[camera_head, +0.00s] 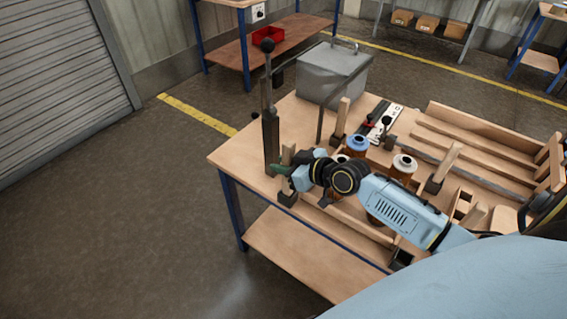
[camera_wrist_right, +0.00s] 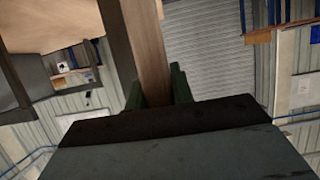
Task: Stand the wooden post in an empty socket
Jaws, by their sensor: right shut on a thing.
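My right gripper (camera_head: 283,170) is over the table's far left corner, beside a tall dark upright bar (camera_head: 270,135). In the right wrist view its green fingers (camera_wrist_right: 158,90) are shut on a wooden post (camera_wrist_right: 147,50). In the head view the held post is mostly hidden by the gripper and wrist. A dark socket block (camera_head: 287,198) sits just below the gripper; I cannot tell whether the post touches it. Other wooden posts stand in dark sockets, one at the back (camera_head: 341,118) and one right of the cartridges (camera_head: 443,165). My left gripper is not in view.
Filter cartridges with blue (camera_head: 357,143) and white (camera_head: 404,163) tops stand close to my right arm. A grey box (camera_head: 333,75) is at the back of the table (camera_head: 228,154). A slatted wooden rack (camera_head: 470,142) fills the right side. The floor on the left is clear.

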